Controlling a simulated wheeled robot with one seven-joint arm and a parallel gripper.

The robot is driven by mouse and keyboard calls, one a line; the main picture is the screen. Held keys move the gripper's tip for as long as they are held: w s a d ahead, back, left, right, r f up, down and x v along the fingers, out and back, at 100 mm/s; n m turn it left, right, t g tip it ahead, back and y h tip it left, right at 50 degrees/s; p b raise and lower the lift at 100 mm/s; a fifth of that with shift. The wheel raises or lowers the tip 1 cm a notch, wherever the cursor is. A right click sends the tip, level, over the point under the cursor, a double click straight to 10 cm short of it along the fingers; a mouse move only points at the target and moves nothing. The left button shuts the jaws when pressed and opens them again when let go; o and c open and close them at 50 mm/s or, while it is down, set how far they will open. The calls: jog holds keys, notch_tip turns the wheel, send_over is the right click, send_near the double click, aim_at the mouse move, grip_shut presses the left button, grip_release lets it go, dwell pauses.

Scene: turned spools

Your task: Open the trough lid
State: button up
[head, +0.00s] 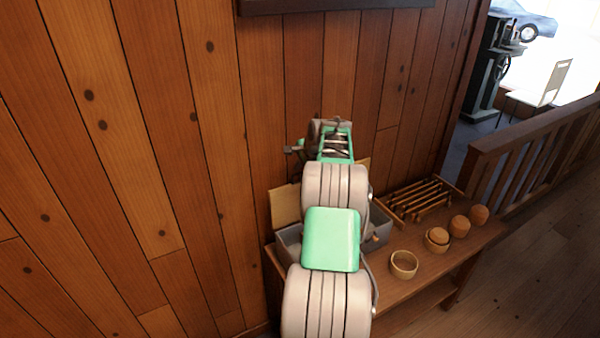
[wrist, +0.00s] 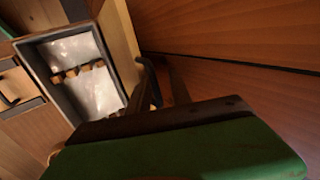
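The trough is a grey box on the wooden bench against the wall. Its rim (head: 289,236) shows in the head view beside my arm, which hides much of it. In the wrist view the trough (wrist: 39,66) is open at the top, with a pale inside and several small brown wooden pieces (wrist: 78,71). Its light wooden lid (head: 285,204) stands raised at the wall side; the lid (wrist: 119,38) also stands up along the trough's right side in the wrist view. My gripper (wrist: 162,72) has its dark fingers close together just beyond the lid; I cannot tell whether they touch it.
On the bench (head: 437,274) to the right stand a wooden bowl (head: 404,264), several round turned pieces (head: 460,226) and a slatted wooden rack (head: 420,199). The plank wall (head: 215,150) is close behind. A wooden railing (head: 530,150) stands beyond the bench at the right.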

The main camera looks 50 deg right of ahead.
jog(key=shift+s+f, duration=0.15)
jog(key=shift+f, duration=0.15)
jog(key=b+v, duration=0.2)
jog(key=v, duration=0.6)
jog(key=shift+w+r, duration=0.2)
jog(key=shift+w, duration=0.05)
